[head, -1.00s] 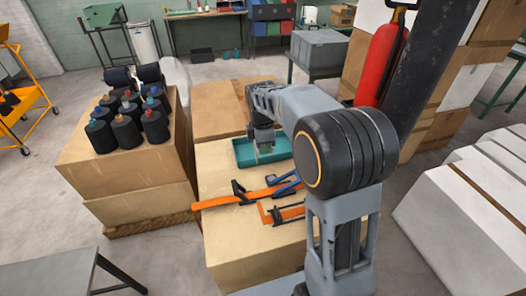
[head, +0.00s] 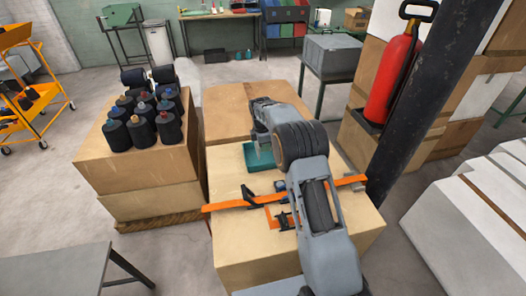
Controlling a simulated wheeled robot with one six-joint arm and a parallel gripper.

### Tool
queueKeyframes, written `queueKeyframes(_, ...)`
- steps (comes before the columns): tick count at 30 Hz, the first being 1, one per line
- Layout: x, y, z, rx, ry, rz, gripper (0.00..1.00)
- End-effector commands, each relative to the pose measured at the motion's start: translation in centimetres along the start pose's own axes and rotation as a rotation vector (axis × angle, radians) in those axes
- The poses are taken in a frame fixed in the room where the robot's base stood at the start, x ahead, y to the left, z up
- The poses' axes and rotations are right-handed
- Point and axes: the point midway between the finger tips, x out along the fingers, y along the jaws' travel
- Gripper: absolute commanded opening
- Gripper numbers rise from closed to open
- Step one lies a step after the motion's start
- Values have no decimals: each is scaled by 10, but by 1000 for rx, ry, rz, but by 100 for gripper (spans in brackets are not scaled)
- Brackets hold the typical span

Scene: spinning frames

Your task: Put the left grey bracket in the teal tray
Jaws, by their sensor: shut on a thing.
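The teal tray (head: 257,161) lies on the wooden crate top, partly hidden behind my arm. My gripper (head: 258,147) points down over the tray and is small in the view. It is shut on a small pale grey piece, which looks like the grey bracket (head: 258,152); its outline is hard to make out. I cannot tell whether the bracket touches the tray. Another small grey piece (head: 353,189) shows on the crate at the right, by the strap's end; I cannot tell what it is.
An orange strap (head: 225,206) and an orange-and-black clamp (head: 281,219) lie on the crate in front of the tray. Dark bottles (head: 142,130) stand on boxes to the left. A black post (head: 410,110) and a red extinguisher (head: 393,75) stand at the right.

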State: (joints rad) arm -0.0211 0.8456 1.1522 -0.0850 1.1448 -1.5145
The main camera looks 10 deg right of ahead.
Motion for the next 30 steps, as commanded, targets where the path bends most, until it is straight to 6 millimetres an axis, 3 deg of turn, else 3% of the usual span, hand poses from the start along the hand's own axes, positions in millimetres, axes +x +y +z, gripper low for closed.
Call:
queueKeyframes(5, 5, 4, 0, 0, 0, 1, 0)
queueKeyframes(13, 36, 6, -3, 0, 0, 0, 0)
queueKeyframes(26, 43, 6, -4, 0, 0, 1, 0)
queueKeyframes(27, 41, 6, -4, 0, 0, 1, 10)
queueKeyframes(30, 41, 6, -4, 0, 0, 0, 20)
